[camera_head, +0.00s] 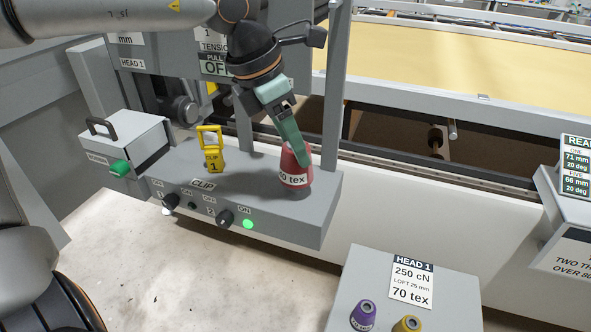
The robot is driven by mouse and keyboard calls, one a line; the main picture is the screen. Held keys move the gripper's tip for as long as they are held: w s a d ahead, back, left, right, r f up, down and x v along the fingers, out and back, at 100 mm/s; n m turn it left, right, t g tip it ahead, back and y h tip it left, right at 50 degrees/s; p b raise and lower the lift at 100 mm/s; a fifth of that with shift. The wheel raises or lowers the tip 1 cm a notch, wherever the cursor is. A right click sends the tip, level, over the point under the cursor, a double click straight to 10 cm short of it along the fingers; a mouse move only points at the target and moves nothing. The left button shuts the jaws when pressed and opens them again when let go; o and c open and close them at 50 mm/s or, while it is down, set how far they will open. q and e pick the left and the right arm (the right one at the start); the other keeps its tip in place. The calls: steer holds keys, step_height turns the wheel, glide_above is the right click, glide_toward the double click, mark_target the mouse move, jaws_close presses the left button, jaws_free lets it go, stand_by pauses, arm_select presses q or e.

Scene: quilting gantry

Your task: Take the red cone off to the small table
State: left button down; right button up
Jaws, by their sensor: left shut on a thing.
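The red cone (295,172), with a white label ending in "0 tex", stands upright at the right end of the grey machine ledge (262,200). My left gripper (298,150) reaches down from above and is shut on the upper part of the cone. The cone's base is at the dark round seat on the ledge, and I cannot tell whether it is lifted. The small table (350,285) is at the lower right. It bears a "HEAD 1, 250 cN, 70 tex" card (411,282), a purple cone (363,315) and a yellow cone (407,325). My right gripper is not in view.
A yellow clip marked 1 (212,150) stands on the ledge, left of the red cone. Knobs and a lit green button (248,224) are on the ledge's front. A grey box with a handle (125,140) is at left. A readout panel (575,175) is at right.

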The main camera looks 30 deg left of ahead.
arm_select(q)
steer(key=shift+r+p, duration=1.1)
steer(key=shift+r, duration=0.55)
